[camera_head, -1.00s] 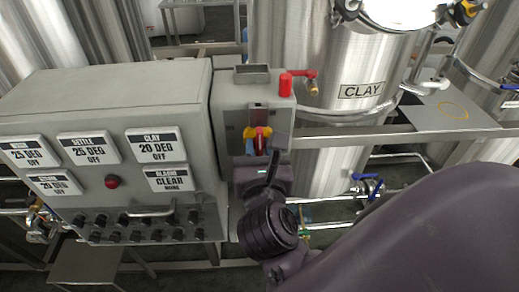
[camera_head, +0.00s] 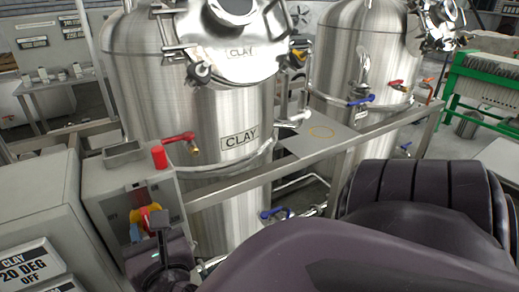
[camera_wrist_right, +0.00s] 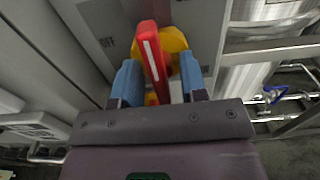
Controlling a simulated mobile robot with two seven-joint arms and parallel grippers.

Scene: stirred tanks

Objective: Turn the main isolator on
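The main isolator is a red handle (camera_wrist_right: 152,52) on a yellow round base (camera_wrist_right: 173,42), on the front of a grey box (camera_head: 103,190). In the right wrist view the handle is nearly upright, leaning slightly, with "OFF" lettering on the panel to its left. My right gripper (camera_wrist_right: 160,85) has its blue fingers on either side of the handle. The fingers are apart, and a gap shows between the handle and the right finger. In the head view the right gripper (camera_head: 150,226) partly hides the isolator. My left gripper is not in view.
A red cylinder (camera_head: 158,157) and an open grey tray (camera_head: 123,154) sit on top of the box. A larger control cabinet (camera_head: 30,215) stands to its left. A steel CLAY tank (camera_head: 205,110) stands behind, with a metal rail (camera_head: 240,182) running right from the box.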

